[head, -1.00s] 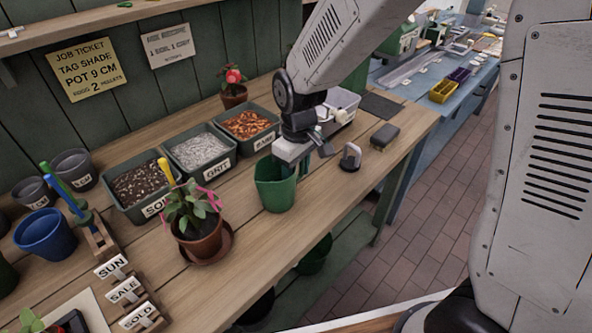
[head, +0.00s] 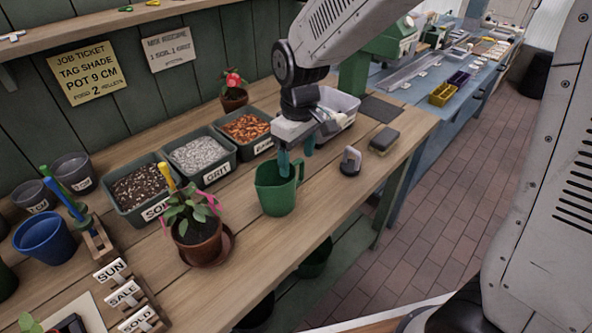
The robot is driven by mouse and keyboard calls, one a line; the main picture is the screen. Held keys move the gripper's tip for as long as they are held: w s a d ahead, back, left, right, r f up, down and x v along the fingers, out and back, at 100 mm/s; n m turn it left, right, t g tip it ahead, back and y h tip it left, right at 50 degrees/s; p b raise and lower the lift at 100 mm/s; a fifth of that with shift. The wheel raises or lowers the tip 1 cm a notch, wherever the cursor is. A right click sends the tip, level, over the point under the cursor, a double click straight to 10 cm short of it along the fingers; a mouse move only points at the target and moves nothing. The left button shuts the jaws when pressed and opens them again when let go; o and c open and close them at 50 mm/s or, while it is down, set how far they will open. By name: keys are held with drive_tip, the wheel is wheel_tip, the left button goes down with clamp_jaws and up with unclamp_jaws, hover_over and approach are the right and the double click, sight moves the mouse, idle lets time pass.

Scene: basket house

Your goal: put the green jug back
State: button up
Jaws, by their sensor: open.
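The green jug (head: 275,197) stands upright on the wooden bench, to the right of the potted plant, with its handle toward the right. My gripper (head: 296,160) is open just above and behind the jug's rim. Its two teal fingers point down, one near the rim and one to the right of the handle's top. I cannot tell whether a finger touches the jug.
Labelled bins of soil (head: 142,188), grit (head: 200,154) and bark-like chips (head: 245,128) line the back. A potted plant (head: 199,232) stands left of the jug. A grey tub (head: 338,108), a dark block (head: 383,140) and a small grey-handled item (head: 350,161) stand to the right.

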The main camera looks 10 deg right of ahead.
wheel_tip(320, 180, up, 6)
drive_tip(key=shift+r, duration=0.1)
drive_tip(key=s+d+r+m, duration=0.3)
drive_tip(key=s+d, duration=0.4)
drive_tip(key=s, duration=0.4)
drive_tip(key=s+d+r+m+t, duration=0.1)
drive_tip(key=s+d+r+m, duration=0.2)
drive_tip(key=s+d+m, duration=0.2)
drive_tip(key=s+d, duration=0.3)
drive_tip(key=s, duration=0.4)
drive_tip(key=shift+d, duration=0.2)
drive_tip(key=shift+r, duration=0.1)
